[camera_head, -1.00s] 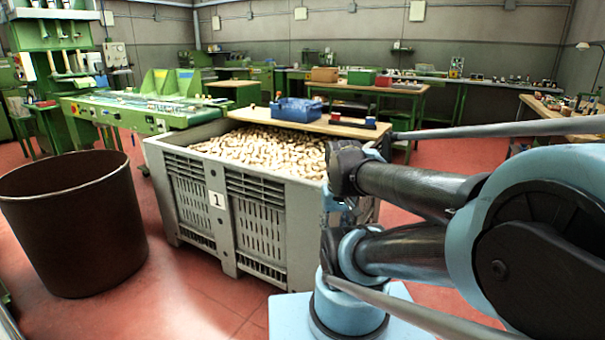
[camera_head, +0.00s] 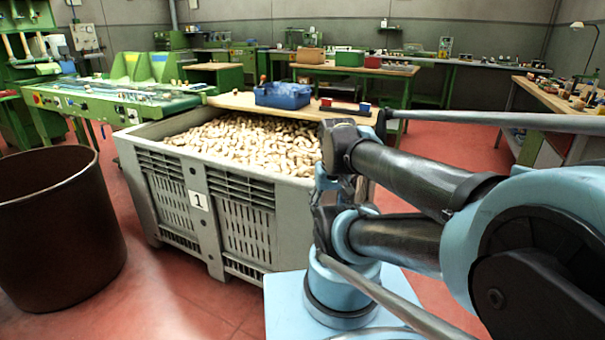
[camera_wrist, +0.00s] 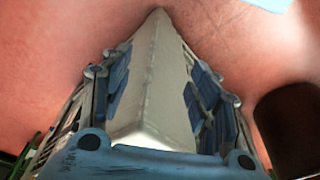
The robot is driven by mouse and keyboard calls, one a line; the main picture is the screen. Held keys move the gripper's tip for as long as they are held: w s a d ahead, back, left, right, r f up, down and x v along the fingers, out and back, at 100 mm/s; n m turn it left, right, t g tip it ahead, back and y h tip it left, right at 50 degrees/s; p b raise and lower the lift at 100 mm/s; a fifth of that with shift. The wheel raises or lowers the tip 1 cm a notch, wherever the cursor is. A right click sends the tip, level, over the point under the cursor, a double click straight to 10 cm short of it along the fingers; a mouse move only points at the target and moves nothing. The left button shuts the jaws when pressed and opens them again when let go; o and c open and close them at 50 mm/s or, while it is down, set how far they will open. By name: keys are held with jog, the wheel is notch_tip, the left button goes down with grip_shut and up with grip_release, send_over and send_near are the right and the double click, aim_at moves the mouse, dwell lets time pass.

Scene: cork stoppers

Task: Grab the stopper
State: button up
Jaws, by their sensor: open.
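Many pale cork stoppers (camera_head: 255,146) lie heaped in a grey plastic crate (camera_head: 238,212) in the head view. No single stopper stands out from the heap. My gripper (camera_wrist: 157,92) shows in the wrist view, with its blue-padded fingers apart on the left and right. No stopper is between them. A pale grey, wedge-shaped surface, which looks like the crate's outside corner, shows behind and between the fingers. I cannot tell how far it is from them. In the head view my arm covers the crate's right end, and the fingers cannot be made out there.
A dark brown barrel (camera_head: 55,235) stands left of the crate; a dark barrel also shows in the wrist view (camera_wrist: 288,128). A wooden board (camera_head: 225,101) at the crate's back edge bears a blue bin (camera_head: 283,95). Red floor (camera_head: 165,300) is clear in front.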

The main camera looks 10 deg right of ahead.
jog(key=w+r+m+y, duration=0.1)
jog(key=w+r+m, duration=0.3)
jog(key=w+m, duration=0.4)
jog(key=w+r+m+y, duration=0.1)
jog(key=w+r+m, duration=0.4)
jog(key=w, duration=0.4)
jog(key=m+t+y, duration=0.1)
jog(key=m, duration=1.3)
send_over(303, 168)
jog(key=s+d, duration=0.1)
jog(key=s, duration=0.1)
jog(key=f, duration=1.2)
jog(key=shift+w+d+f, duration=0.1)
jog(key=shift+d+f, duration=0.1)
jog(key=shift+f, duration=0.2)
jog(key=shift+x, duration=1.75)
jog(key=shift+w+f, duration=0.3)
jog(key=shift+f, duration=0.6)
